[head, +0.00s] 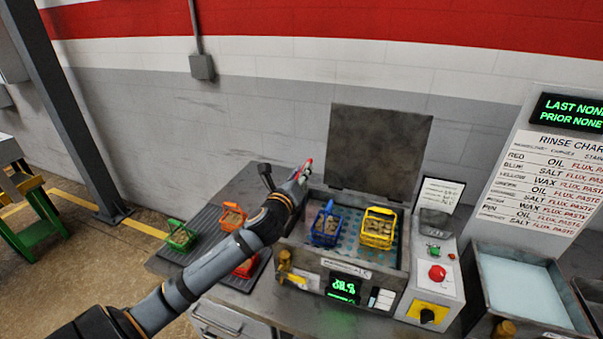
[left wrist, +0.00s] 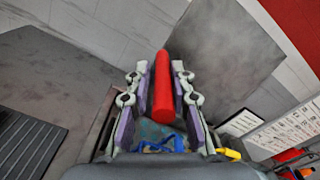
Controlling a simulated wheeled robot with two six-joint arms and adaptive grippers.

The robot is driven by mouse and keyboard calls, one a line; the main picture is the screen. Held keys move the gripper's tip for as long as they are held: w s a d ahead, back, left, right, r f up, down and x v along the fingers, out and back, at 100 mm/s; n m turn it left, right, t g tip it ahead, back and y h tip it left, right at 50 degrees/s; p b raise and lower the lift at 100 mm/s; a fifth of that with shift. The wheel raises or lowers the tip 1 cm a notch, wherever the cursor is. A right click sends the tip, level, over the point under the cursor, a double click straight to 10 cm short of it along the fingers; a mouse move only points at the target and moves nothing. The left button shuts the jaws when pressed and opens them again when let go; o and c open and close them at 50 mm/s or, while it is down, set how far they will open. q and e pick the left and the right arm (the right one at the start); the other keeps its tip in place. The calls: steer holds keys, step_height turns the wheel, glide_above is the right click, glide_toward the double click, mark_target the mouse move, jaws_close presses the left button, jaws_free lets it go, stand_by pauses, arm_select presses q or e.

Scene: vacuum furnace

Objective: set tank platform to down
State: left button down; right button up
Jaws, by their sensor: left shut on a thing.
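The tank (head: 397,262) stands open on the bench with its grey lid raised behind it. Inside is a teal perforated platform (head: 350,241), bearing a blue basket (head: 326,228) and a yellow basket (head: 378,230). The platform sits high enough that both baskets show near the rim. My left gripper (head: 303,174) is above the tank's back left corner. It is shut on a red cylindrical handle (left wrist: 162,88), which lies between both fingers in the left wrist view. What the handle joins to is hidden. My right gripper is not in view.
Green (head: 180,236), orange (head: 232,217) and red (head: 246,266) baskets stand on a ribbed mat left of the tank. A control box with a red button (head: 437,273) is at right, beside a basin of pale liquid (head: 525,292). The raised lid (head: 380,150) blocks the back.

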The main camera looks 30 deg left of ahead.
arm_select(q)
step_height(320, 180, down, 7)
steer(key=b, duration=0.4)
steer(key=c, duration=1.3)
jaws_free()
steer(key=shift+d, duration=0.25)
steer(key=v, duration=0.7)
steer(key=shift+s, duration=0.2)
